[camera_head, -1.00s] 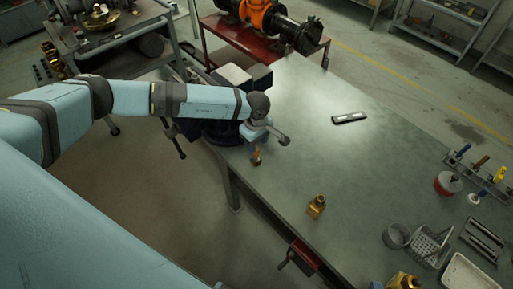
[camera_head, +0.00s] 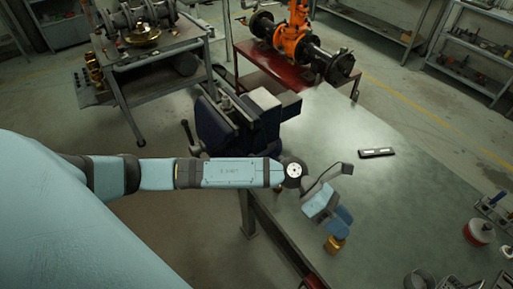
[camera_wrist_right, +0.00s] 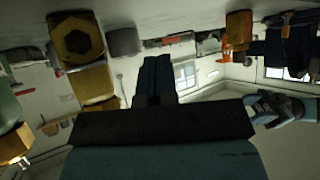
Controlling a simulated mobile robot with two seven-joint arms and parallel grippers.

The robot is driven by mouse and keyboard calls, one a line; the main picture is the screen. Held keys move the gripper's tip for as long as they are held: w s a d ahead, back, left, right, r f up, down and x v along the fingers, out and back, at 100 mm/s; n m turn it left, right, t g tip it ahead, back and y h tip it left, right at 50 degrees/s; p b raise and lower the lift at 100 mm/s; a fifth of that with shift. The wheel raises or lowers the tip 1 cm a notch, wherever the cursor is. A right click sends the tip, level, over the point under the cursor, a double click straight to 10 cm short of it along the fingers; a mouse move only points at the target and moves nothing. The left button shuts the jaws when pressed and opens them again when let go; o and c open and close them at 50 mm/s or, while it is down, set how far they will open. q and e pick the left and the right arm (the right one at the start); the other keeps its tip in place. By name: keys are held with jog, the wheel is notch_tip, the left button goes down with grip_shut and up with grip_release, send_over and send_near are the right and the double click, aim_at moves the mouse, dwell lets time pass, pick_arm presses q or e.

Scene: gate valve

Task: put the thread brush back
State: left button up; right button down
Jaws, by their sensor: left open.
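My left gripper (camera_head: 326,208) is above the front part of the workbench (camera_head: 370,210), its blue fingers open and pointing down. A small brass fitting (camera_head: 334,245) stands on the bench right at the fingertips; I cannot tell whether they touch. I cannot make out a thread brush in the head view; the left wrist and fingers hide part of the bench. My right gripper shows in the right wrist view (camera_wrist_right: 156,76), its dark fingers side by side and shut, with nothing clear between them. That view is upside down, with brass parts (camera_wrist_right: 78,40) on its left.
A dark blue vise (camera_head: 235,120) sits at the bench's left corner. A black and white bar (camera_head: 377,152) lies farther back. A red round container (camera_head: 479,232) and a tool rack (camera_head: 495,205) are at the right edge. The middle of the bench is clear.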

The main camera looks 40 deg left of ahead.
pick_arm(q)
notch_tip(320, 180, up, 3)
jog(key=d+n+t+h, duration=0.2)
jog(key=n+t+h, duration=0.3)
jog(key=n, duration=0.4)
pick_arm(e)
jog(key=shift+f, duration=0.1)
pick_arm(q)
jog(key=s+a+f+n+t+y, duration=0.1)
jog(key=a+f+n+t+y, duration=0.45)
jog(key=n, duration=0.85)
jog(key=s+a+f+n+t+y, duration=0.2)
jog(key=a+f+n+t+y, duration=0.35)
jog(key=n, duration=0.95)
jog(key=s+a+f+n+g+y, duration=0.3)
jog(key=s+a+f+n+y, duration=0.1)
jog(key=s+a+f+n, duration=0.2)
jog(key=s+f+n, duration=0.1)
jog(key=s+n, duration=0.1)
jog(key=s, duration=0.1)
jog(key=shift+a+f+y, duration=0.2)
jog(key=shift+a+y, duration=0.2)
jog(key=shift+r, duration=0.1)
pick_arm(e)
jog(key=shift+r, duration=0.2)
